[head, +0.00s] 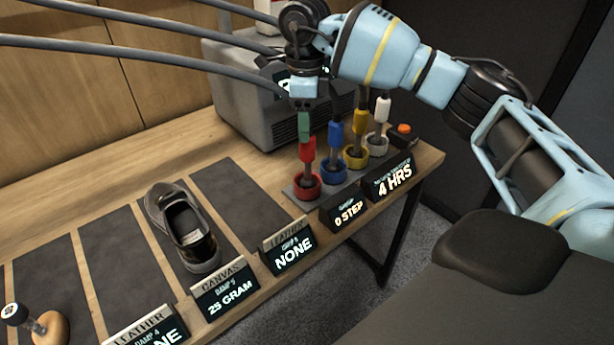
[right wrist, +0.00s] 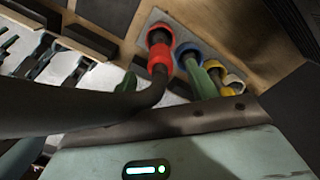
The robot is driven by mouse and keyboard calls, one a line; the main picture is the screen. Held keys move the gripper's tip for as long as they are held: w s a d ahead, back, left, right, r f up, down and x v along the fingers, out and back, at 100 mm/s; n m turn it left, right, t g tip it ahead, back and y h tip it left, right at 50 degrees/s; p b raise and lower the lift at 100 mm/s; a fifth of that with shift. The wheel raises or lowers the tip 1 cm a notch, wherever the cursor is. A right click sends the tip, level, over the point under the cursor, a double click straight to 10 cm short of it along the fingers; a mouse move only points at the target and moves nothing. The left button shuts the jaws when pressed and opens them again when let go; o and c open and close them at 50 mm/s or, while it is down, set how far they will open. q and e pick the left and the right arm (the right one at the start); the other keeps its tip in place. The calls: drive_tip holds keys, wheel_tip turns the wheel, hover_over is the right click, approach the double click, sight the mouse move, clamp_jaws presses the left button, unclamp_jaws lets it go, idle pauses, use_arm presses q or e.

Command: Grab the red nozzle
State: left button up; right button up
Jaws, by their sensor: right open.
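The red nozzle (head: 308,150) stands upright in its red ring holder (head: 307,190) on the wooden bench. My right gripper (head: 304,124) is over the top of the red nozzle, pointing down, with green fingers. In the right wrist view, the red nozzle (right wrist: 159,56) shows between the two green fingers (right wrist: 165,78), which are apart. I cannot tell whether either finger touches it. Its dark hose bends away to the left in that view. My left gripper is not in view.
Blue (head: 335,135), yellow (head: 360,122) and white (head: 382,109) nozzles stand in holders to the right. A grey machine (head: 250,95) stands behind. Grey hoses (head: 130,50) cross the upper left.

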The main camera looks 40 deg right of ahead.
sight(307, 162)
drive_tip(key=shift+f, duration=0.2)
wheel_tip(307, 162, down, 5)
drive_tip(key=shift+s+d+r, duration=0.1)
drive_tip(key=shift+s, duration=0.05)
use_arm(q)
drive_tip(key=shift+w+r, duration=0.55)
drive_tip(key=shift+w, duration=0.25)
use_arm(e)
drive_tip(key=shift+c, duration=0.2)
drive_tip(key=c, duration=1)
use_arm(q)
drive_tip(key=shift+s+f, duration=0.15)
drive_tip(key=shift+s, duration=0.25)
use_arm(e)
clamp_jaws()
